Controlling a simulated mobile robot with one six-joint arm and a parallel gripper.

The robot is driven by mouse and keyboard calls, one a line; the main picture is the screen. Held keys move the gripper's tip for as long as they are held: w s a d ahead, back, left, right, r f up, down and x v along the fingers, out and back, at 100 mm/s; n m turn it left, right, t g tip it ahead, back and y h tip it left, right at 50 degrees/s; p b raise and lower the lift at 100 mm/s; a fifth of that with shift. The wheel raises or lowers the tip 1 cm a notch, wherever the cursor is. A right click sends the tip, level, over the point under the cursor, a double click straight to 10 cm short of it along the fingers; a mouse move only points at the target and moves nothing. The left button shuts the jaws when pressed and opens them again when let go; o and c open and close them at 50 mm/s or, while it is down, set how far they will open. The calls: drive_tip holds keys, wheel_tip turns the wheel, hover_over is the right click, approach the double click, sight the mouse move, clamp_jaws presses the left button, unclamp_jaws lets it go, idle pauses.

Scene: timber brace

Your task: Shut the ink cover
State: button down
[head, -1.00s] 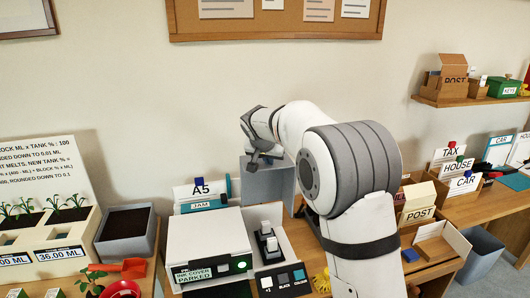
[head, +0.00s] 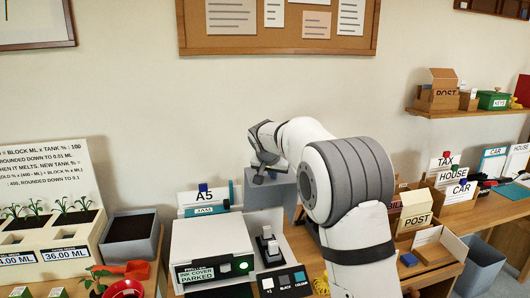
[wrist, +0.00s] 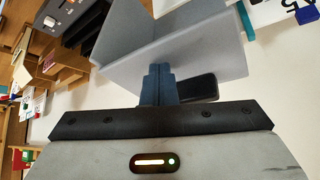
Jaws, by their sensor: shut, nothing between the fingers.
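The white printer (head: 210,243) stands on the desk with a label reading "INK COVER PARKED" (head: 196,273) and a lit green button on its front. In the wrist view the grey panel (wrist: 195,50) lies just beyond the fingertips. My gripper (head: 262,175) is shut and empty at the panel's top edge; its shut fingers also show in the wrist view (wrist: 158,75). I cannot tell whether they touch the panel.
A card holder marked A5 (head: 204,196) with a blue cube stands behind the printer. Planters (head: 55,245) and a red scoop (head: 135,269) are at left. Letter boxes (head: 415,208) and an open tray (head: 437,250) stand to the right of my arm.

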sight(276, 184)
drive_tip(key=shift+s+d+f+b, duration=0.1)
drive_tip(key=shift+s+f+b, duration=0.15)
drive_tip(key=shift+f, duration=0.3)
drive_tip(key=shift+s+d+f+b, duration=0.15)
drive_tip(key=shift+f+b, duration=0.1)
drive_tip(key=shift+f, duration=0.25)
drive_tip(key=shift+s+d+f+b, duration=0.1)
drive_tip(key=shift+s+f+b, duration=0.15)
drive_tip(key=shift+f, duration=0.3)
drive_tip(key=shift+d+r, duration=0.1)
drive_tip(key=shift+r, duration=0.05)
drive_tip(key=shift+w+r+p, duration=0.15)
drive_tip(key=shift+r+p, duration=0.15)
drive_tip(key=shift+r, duration=0.05)
drive_tip(key=shift+w+a+r+p, duration=0.15)
drive_tip(key=shift+w+p, duration=0.15)
drive_tip(key=shift+w, duration=0.2)
drive_tip(key=shift+w+a+r+p, duration=0.15)
drive_tip(key=shift+w+p, duration=0.15)
drive_tip(key=shift+w, duration=0.15)
drive_tip(key=shift+d+r+g+p, duration=0.1)
drive_tip(key=shift+r+g+p, duration=0.2)
drive_tip(key=shift+r, duration=0.05)
drive_tip(key=shift+w+r+p, duration=0.3)
drive_tip(key=shift+w+r, duration=0.2)
drive_tip(key=shift+r, duration=0.2)
drive_tip(key=shift+d+p+v, duration=0.2)
drive_tip(key=shift+p+v, duration=0.45)
drive_tip(key=shift+v, duration=1.25)
